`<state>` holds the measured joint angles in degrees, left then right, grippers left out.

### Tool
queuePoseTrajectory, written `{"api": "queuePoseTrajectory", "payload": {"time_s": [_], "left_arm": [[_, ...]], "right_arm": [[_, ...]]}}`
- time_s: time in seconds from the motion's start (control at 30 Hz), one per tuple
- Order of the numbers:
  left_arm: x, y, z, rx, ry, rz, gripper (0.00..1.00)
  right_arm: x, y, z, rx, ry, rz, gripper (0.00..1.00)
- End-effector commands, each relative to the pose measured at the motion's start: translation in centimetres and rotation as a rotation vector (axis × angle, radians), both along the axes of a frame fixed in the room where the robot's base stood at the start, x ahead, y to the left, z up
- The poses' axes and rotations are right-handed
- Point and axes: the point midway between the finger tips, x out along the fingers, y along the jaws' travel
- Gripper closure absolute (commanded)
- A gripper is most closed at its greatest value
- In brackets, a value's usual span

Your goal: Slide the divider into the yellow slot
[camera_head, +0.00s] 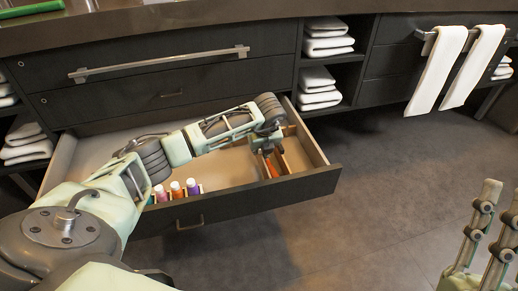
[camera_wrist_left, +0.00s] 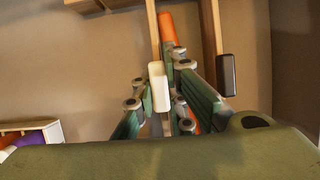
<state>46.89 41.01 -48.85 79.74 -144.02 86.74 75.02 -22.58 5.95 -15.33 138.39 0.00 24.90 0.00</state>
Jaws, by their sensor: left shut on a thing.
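In the head view my left gripper (camera_head: 268,147) is down at the right part of an open drawer (camera_head: 185,222). In the left wrist view its green fingers (camera_wrist_left: 165,108) are closed around a thin wooden divider (camera_wrist_left: 154,35) with a cream end block (camera_wrist_left: 158,88). Another wooden divider (camera_wrist_left: 211,28) with a black end block (camera_wrist_left: 226,75) stands to its right, apart from it. I cannot make out a yellow slot, or whether the held divider touches the drawer floor. My right gripper (camera_head: 499,215) is at the lower right, its fingers apart and empty.
An orange item (camera_wrist_left: 168,28) lies between the dividers, partly behind my fingers. Several small bottles (camera_head: 176,190) stand in a holder at the drawer's front left. The drawer's middle is clear. Folded towels (camera_head: 318,88) fill the shelves, and the closed drawer handle (camera_head: 160,64) juts out above.

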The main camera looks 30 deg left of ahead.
Motion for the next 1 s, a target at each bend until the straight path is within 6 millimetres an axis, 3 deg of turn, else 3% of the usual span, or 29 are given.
{"api": "queuePoseTrajectory", "payload": {"time_s": [0.03,0.07,0.3,0.67,1.0], "left_arm": [[-0.2,-0.1,-0.4,-0.002,0.008,0.000,1.00],[-0.2,-0.1,-0.4,-0.002,0.008,-0.001,0.86],[-0.2,-0.1,-0.3,-0.001,0.006,-0.001,0.67],[-0.2,-0.2,0.3,-0.001,0.003,-0.001,0.67],[-1.7,-2.0,6.1,-0.001,0.001,-0.002,0.67]], "right_arm": [[0.0,0.0,0.0,0.000,0.000,0.000,0.74],[0.0,0.0,0.0,0.000,0.001,0.000,0.74],[0.1,0.0,-0.1,-0.001,0.002,0.000,0.74],[0.1,-0.1,0.0,-0.001,0.000,-0.003,0.74],[0.1,0.0,0.0,-0.002,0.002,-0.002,0.74]]}}
